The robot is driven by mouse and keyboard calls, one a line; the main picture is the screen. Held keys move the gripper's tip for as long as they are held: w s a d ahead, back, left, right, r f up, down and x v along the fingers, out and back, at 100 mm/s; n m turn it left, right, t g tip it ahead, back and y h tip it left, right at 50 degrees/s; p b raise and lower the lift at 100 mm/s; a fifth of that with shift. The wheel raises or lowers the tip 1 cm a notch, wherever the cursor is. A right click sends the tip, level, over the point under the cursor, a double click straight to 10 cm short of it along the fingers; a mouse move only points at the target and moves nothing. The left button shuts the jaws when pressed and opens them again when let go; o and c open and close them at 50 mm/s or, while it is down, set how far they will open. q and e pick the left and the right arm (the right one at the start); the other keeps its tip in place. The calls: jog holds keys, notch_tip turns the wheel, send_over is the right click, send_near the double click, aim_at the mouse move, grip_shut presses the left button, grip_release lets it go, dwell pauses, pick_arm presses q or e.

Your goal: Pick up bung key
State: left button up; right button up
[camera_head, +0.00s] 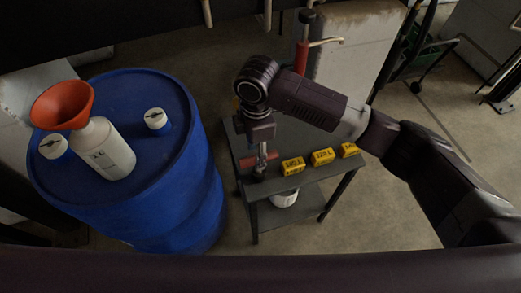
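A red bar (247,162), which looks like the handle of the bung key, lies at the left end of the small dark table. My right gripper (261,169) points down over it, and the red shows on both sides of the fingers. The fingers are small and dark here, so I cannot tell whether they are closed on the bar. The rest of the key is hidden or too small to make out. My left gripper is not in view.
The dark table (311,172) carries several yellow boxes (322,157) right of my gripper. A blue drum (150,195) stands at left, bearing a white bottle (103,150) and orange-red funnel (62,104). A red upright tool (301,57) stands behind.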

jog(key=shift+w+d, duration=0.15)
jog(key=shift+w, duration=0.2)
jog(key=shift+f, duration=0.25)
jog(key=shift+d+f+p, duration=0.15)
jog(key=shift+f+p, duration=0.55)
jog(key=shift+f, duration=2.85)
grip_shut()
